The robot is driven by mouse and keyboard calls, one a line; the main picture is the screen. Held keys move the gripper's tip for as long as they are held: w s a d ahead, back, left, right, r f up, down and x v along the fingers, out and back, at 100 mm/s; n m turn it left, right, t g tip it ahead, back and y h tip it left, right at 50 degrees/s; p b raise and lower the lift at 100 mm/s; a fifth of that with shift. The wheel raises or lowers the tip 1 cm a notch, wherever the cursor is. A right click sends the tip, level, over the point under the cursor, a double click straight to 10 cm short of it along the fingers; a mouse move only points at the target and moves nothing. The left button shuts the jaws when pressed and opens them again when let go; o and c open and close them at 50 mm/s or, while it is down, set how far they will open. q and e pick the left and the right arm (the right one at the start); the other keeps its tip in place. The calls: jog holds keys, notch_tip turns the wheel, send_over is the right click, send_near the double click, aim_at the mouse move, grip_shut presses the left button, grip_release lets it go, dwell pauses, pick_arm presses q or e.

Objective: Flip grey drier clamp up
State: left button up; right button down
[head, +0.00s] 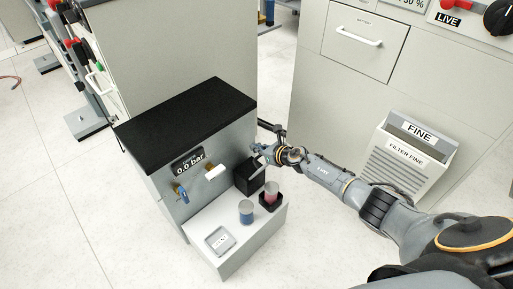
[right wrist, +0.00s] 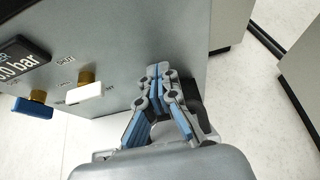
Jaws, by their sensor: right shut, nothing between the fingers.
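My right gripper (head: 256,150) is at the right end of the front panel of a grey cabinet (head: 222,135), just above a black box (head: 247,178). In the right wrist view, its fingers (right wrist: 159,70) are shut with nothing between them, close in front of the grey panel. A dark shape (right wrist: 192,88) lies partly hidden behind the fingers. I cannot clearly pick out the grey drier clamp; grey parts by the fingertips blend with the gripper. My left gripper is not in view.
The panel carries a "0.0 bar" display (head: 188,162), a blue valve handle (head: 182,193) and a white one (head: 215,172). A filter bin (head: 400,165) stands at right.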

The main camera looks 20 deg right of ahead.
jog(key=shift+d+r, duration=0.1)
dwell(0.4)
jog(key=v, duration=1.2)
dwell(0.6)
